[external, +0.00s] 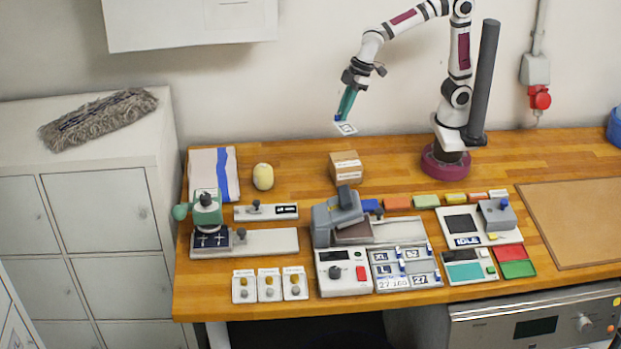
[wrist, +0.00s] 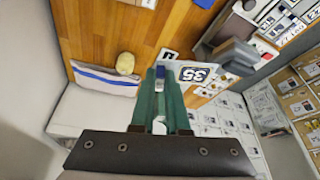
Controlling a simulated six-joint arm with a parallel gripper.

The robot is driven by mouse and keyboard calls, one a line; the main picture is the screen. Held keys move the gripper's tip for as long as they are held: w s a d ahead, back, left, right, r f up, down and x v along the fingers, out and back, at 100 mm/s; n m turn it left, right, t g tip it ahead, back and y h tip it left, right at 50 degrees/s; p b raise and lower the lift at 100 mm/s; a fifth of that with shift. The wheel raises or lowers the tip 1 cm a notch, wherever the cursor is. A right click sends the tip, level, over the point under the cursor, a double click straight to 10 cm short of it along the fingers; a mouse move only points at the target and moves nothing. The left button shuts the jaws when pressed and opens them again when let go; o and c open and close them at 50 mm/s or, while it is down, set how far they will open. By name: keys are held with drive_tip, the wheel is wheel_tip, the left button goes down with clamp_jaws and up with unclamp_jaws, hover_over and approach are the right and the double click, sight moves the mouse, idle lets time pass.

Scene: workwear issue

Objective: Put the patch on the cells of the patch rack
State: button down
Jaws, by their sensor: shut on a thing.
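A white patch with a dark "35" (wrist: 205,73) is held at the tips of my gripper (wrist: 168,76), whose green fingers are shut on it. In the external view the patch (external: 346,129) hangs in the air from my gripper (external: 340,118), above the back of the bench and behind the cardboard box. What seems to be the patch rack (external: 404,283) is a grey panel of cells near the bench's front edge, with labels such as XL, L and 27. My gripper is well above and behind it, to its left.
A cardboard box (external: 346,168) stands below my gripper. A grey press-like device (external: 336,217) stands just behind the rack. A yellow ball-like object (external: 263,176) and a folded striped cloth (external: 213,175) lie at the left. Bare wood is clear along the back.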

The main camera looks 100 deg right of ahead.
drive_tip(key=s+a+f+n+g+y, duration=0.1)
drive_tip(key=a+f+n, duration=0.3)
drive_tip(key=a, duration=0.6)
drive_tip(key=s+a+f+n+g+y, duration=0.15)
drive_tip(key=a+f+n, duration=0.25)
drive_tip(key=a, duration=0.6)
drive_tip(key=s+a+f+n+g, duration=0.1)
drive_tip(key=s+a+f+n, duration=0.2)
drive_tip(key=s+a+f, duration=0.4)
drive_tip(key=s+a+f+n+g, duration=0.1)
drive_tip(key=s+a+f+n, duration=0.2)
drive_tip(key=s+a, duration=0.4)
drive_tip(key=shift+y, duration=0.25)
drive_tip(key=shift+w+a+f, duration=0.15)
drive_tip(key=shift+w+f, duration=0.05)
drive_tip(key=shift+f, duration=0.8)
drive_tip(key=shift+w+a+f, duration=0.15)
drive_tip(key=shift+w+f, duration=0.1)
drive_tip(key=shift+f, duration=0.75)
drive_tip(key=shift+w+a+f, duration=0.15)
drive_tip(key=shift+w+f, duration=0.05)
drive_tip(key=shift+f, duration=0.8)
drive_tip(key=shift+f, duration=0.35)
drive_tip(key=c, duration=0.8)
unclamp_jaws()
drive_tip(key=shift+c, duration=0.2)
